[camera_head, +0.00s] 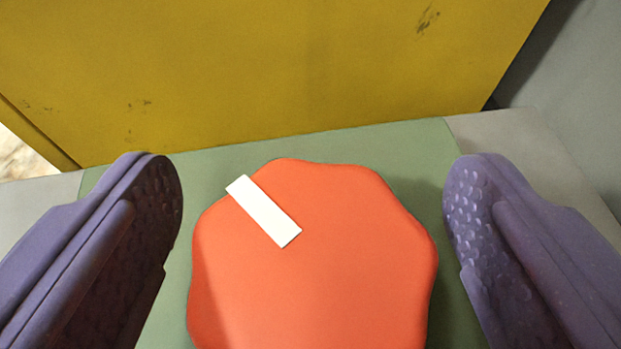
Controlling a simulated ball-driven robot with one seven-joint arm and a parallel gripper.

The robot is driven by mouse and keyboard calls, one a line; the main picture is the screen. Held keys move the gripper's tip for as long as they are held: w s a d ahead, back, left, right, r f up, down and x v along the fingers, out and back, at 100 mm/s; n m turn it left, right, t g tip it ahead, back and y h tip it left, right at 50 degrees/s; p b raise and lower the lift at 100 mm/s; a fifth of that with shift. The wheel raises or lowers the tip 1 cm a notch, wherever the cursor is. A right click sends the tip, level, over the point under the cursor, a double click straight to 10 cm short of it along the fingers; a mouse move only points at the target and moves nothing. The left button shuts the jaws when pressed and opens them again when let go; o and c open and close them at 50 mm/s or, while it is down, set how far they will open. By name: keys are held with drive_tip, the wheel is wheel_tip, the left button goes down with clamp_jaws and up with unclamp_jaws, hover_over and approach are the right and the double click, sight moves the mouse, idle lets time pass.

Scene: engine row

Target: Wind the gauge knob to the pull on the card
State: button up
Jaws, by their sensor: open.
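The orange gauge knob (330,260) has a scalloped rim and fills the lower middle of the head camera view. Its lower edge runs out of the picture. A white pointer bar (264,211) on it slants from the rim at upper left down toward the middle. My gripper (313,215) is open, with one purple dimpled finger on each side of the knob. Gaps show between the knob and both fingers. The card and any gauge scale are not in view.
The knob sits in front of a green panel (225,170) with grey surfaces (545,150) beside it. A scuffed yellow panel (260,75) stands across the top. A grey wall (580,70) is at upper right.

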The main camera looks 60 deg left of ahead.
drive_tip(key=c, duration=1)
drive_tip(key=shift+o, duration=0.2)
drive_tip(key=shift+f+m+t+b, duration=0.1)
drive_tip(key=shift+m+t+b, duration=0.2)
drive_tip(key=shift+b, duration=0.35)
